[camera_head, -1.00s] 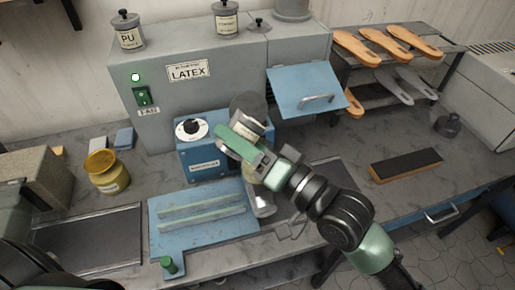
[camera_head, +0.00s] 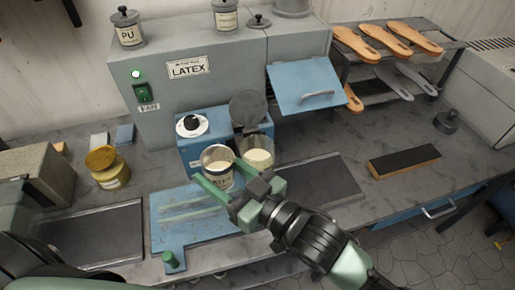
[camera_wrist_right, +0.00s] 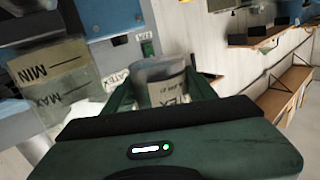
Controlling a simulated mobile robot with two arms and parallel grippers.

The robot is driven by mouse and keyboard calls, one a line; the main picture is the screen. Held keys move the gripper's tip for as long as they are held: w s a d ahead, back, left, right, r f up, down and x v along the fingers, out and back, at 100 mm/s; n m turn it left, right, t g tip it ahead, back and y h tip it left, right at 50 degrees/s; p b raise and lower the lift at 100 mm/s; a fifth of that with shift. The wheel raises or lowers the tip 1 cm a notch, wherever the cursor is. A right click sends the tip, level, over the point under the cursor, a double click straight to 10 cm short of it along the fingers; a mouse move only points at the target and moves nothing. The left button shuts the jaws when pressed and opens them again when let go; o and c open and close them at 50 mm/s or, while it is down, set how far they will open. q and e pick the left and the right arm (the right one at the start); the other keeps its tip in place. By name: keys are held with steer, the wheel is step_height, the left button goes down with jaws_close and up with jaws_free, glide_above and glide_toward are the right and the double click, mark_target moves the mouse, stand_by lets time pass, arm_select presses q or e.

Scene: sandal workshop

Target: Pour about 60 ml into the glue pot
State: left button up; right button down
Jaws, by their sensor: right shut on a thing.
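My right gripper (camera_head: 222,187) is shut on a metal can (camera_head: 218,153) with cream-coloured contents and a pale label. The can is held roughly upright above the blue plate, just left of the glue pot. In the right wrist view the can (camera_wrist_right: 165,85) sits between the fingers, and its label ends in "TEX". The clear glue pot (camera_head: 258,146) stands by the blue unit, its round dark lid (camera_head: 248,108) raised behind it, with cream liquid inside. In the right wrist view the pot (camera_wrist_right: 45,75) shows MIN and MAX marks; its exact level is unclear. My left gripper is out of view.
A blue plate (camera_head: 190,240) with a green knob lies in front. A yellow tin (camera_head: 110,176) stands at the left. A blue flap (camera_head: 305,88) juts out behind the pot. A dark-topped block (camera_head: 404,162) lies right; bench space before it is clear.

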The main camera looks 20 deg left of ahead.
steer(key=shift+s+a+f+n, duration=0.1)
steer(key=shift+s+f+n, duration=0.1)
steer(key=shift+f, duration=0.25)
steer(key=shift+s+a+f+n, duration=0.1)
steer(key=shift+f+n, duration=0.1)
steer(key=shift+f, duration=0.2)
